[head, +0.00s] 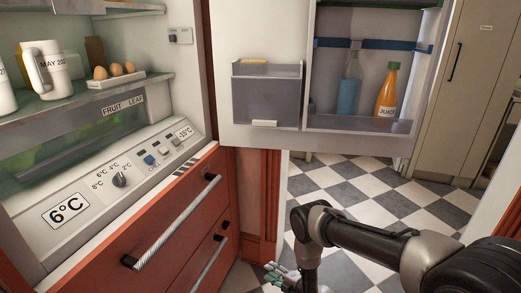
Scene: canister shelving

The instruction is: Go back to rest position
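My gripper (281,277) is at the bottom middle of the head view, low over the floor and to the right of the red drawers. Only part of its fingers shows at the picture's bottom edge, so I cannot tell whether it is open or shut. I see nothing held in the visible part. My dark arm reaches in from the lower right, with its wrist bent down. The fridge (190,92) stands open at the left, and its door (262,140) is swung out behind my arm.
Eggs (116,70) and white jugs (50,70) stand on the glass shelf. The door holds a blue bottle (349,88) and a juice bottle (387,92). Drawer handles (175,225) stick out from the red front. The checkered floor (400,200) is clear behind my arm.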

